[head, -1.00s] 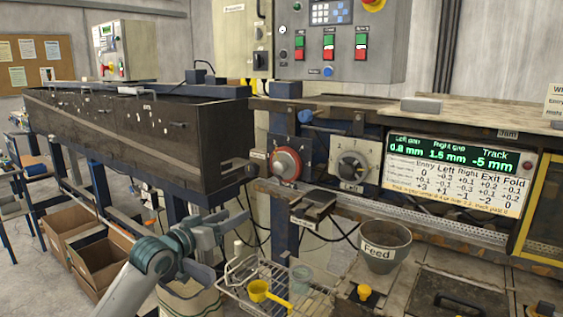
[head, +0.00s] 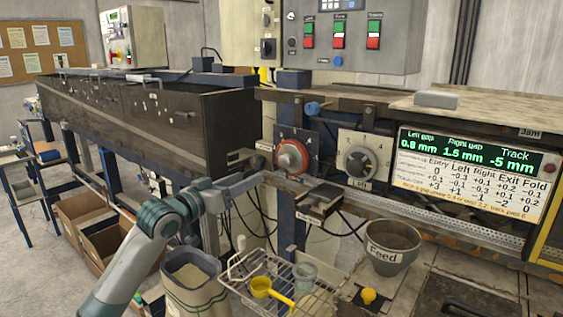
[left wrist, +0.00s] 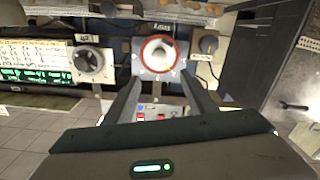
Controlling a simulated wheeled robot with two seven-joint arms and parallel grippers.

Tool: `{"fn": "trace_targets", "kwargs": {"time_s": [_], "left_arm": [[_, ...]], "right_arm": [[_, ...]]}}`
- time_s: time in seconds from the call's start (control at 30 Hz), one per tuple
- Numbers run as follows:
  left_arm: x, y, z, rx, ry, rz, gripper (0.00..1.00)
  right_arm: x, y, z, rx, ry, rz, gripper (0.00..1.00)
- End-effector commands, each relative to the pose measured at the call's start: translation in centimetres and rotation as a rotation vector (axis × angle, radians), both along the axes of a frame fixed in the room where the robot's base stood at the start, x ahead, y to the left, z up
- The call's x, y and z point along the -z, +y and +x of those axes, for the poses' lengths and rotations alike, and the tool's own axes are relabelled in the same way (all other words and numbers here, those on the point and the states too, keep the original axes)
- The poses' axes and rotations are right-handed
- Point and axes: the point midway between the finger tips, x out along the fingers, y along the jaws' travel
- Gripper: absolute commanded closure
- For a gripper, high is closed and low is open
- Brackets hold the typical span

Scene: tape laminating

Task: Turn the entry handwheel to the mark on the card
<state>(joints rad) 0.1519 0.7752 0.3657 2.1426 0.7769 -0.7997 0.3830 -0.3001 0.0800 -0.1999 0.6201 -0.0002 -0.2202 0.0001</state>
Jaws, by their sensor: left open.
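The red-rimmed handwheel (head: 291,157) with a grey hub sits on a square plate on the machine front. It also shows in the left wrist view (left wrist: 157,53), straight ahead between the fingers. Its name label is not readable. A grey dial (head: 360,162) labelled "Left" is to its right. The card (head: 465,183) lists Entry, Left, Right, Exit and Fold values below the green display (head: 470,152). My left gripper (head: 272,168) is at the handwheel's near left side; in the left wrist view (left wrist: 159,84) it is open and empty, fingers apart from the wheel. My right gripper is not in view.
Below the wheel are a small dark box (head: 319,202), a wire rack (head: 245,283) with a yellow scoop (head: 262,288), and the Feed bucket (head: 390,247). The long dark tank (head: 150,120) is at left.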

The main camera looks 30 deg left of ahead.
Motion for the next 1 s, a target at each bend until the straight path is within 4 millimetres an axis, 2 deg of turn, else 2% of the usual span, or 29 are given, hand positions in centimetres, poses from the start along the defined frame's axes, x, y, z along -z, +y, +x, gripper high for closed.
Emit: {"fn": "trace_targets", "kwargs": {"time_s": [0.17, 0.8, 1.0], "left_arm": [[-0.4, -0.2, 2.3, 0.000, -0.001, -0.001, 0.49], [-0.3, -1.1, 13.5, 0.000, 0.001, 0.000, 0.49], [-0.2, -1.3, 15.4, 0.000, 0.000, 0.000, 0.49]], "right_arm": [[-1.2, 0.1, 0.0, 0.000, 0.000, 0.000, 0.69], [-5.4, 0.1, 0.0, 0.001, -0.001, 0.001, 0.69], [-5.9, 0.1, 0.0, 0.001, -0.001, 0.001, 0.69]]}}
